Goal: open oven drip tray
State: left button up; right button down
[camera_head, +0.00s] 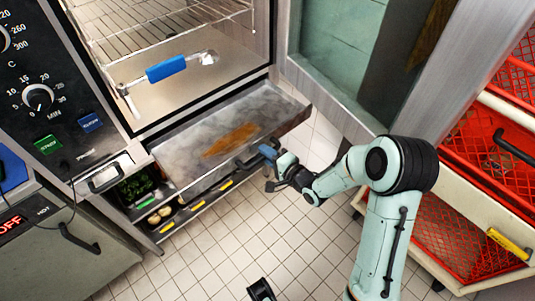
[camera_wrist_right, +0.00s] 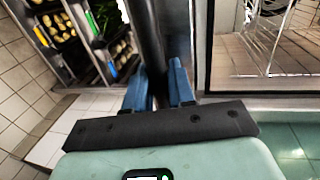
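The drip tray (camera_head: 190,160) is a grey metal tray with a rusty brown stain, under the oven chamber (camera_head: 190,75). It stands pulled out from below the oven, over the floor. My right gripper (camera_head: 265,155) is at its front edge. In the right wrist view, the blue fingers of the right gripper (camera_wrist_right: 160,88) sit on both sides of a dark bar (camera_wrist_right: 150,40), seemingly the tray's handle, and look closed on it. The fingers hide part of the bar.
The open oven door (camera_head: 345,110) stands to the right of the tray. Below the tray, shelves hold food bins (camera_head: 140,187). A rack with red mesh drawers (camera_head: 450,240) stands at right. The tiled floor (camera_head: 220,240) in front is clear. A small dark part shows at the bottom edge.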

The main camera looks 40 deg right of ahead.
jog(key=c, duration=1.1)
grip_release()
jog(key=shift+s, duration=0.15)
jog(key=p+v, duration=1.2)
jog(key=v, duration=0.1)
jog(key=shift+d, duration=0.1)
